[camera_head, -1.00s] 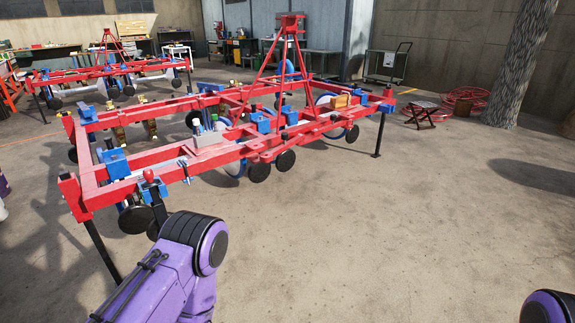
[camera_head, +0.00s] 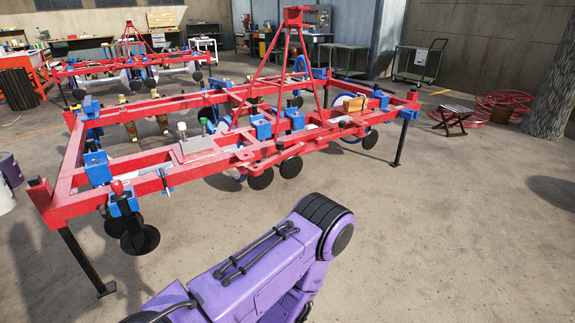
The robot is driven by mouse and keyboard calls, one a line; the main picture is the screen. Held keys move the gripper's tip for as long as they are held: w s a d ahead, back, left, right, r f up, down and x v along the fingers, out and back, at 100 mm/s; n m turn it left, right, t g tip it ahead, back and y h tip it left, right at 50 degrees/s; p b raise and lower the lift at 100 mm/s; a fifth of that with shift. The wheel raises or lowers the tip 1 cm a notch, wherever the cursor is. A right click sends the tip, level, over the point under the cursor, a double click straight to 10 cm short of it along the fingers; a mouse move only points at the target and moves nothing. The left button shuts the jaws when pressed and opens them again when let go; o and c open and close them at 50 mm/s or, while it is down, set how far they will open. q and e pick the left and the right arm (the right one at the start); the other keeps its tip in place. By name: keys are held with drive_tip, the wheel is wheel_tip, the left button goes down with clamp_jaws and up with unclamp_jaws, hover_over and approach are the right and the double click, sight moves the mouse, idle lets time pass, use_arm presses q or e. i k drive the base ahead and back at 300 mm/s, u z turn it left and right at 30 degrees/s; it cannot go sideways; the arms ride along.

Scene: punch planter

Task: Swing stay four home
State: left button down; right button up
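The planter is a red frame (camera_head: 230,155) across the left and middle of the head view, with blue clamps and black wheels. A black stay leg (camera_head: 82,255) stands near upright under its near left corner, its foot on the floor. Another black leg (camera_head: 402,140) stands upright under the right end. I cannot tell which is stay four. A red knob (camera_head: 117,187) sits on a blue bracket (camera_head: 124,203) near the left corner. A purple arm of mine, seemingly the left, reaches up from the bottom; its gripper is not in view. My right gripper is not in view.
A second red planter (camera_head: 125,68) stands behind. A stool (camera_head: 453,118), red hose coils (camera_head: 503,103), a cart (camera_head: 418,62) and a tree trunk (camera_head: 555,80) are at the right. Buckets (camera_head: 9,170) stand at the left edge. Floor right of the planter is clear.

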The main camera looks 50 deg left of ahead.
sight(255, 170)
drive_tip(key=u, duration=0.4)
drive_tip(key=i, duration=0.85)
drive_tip(key=u, duration=0.65)
